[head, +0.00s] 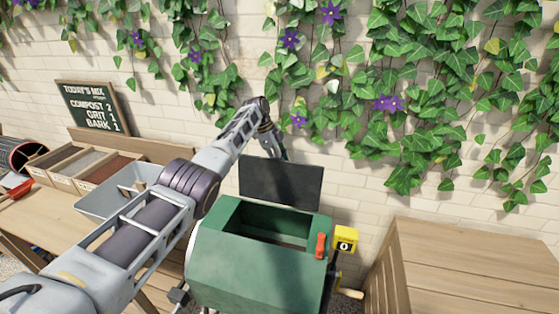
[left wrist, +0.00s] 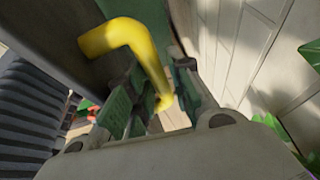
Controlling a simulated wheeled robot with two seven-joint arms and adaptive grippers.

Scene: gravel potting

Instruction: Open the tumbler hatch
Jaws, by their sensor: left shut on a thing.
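The green tumbler (head: 255,272) stands in the middle of the head view. Its hatch lid (head: 281,183), a dark panel, stands up roughly vertical at the back edge of the opening, and the green inside shows. My left gripper (head: 284,154) is at the lid's top edge, its fingers partly hidden behind the lid. In the left wrist view, the fingers (left wrist: 153,98) are shut on a bent yellow handle (left wrist: 126,36) next to the dark lid. A red latch (head: 321,246) sits at the opening's right front corner. My right gripper is not in view.
A yellow counter box (head: 345,240) reading 0 is right of the tumbler. A grey tub (head: 113,192) and wooden bins (head: 62,183) stand on the left table, below a chalkboard (head: 93,107). A wooden bench (head: 470,265) is at right. The ivy-covered wall is close behind the lid.

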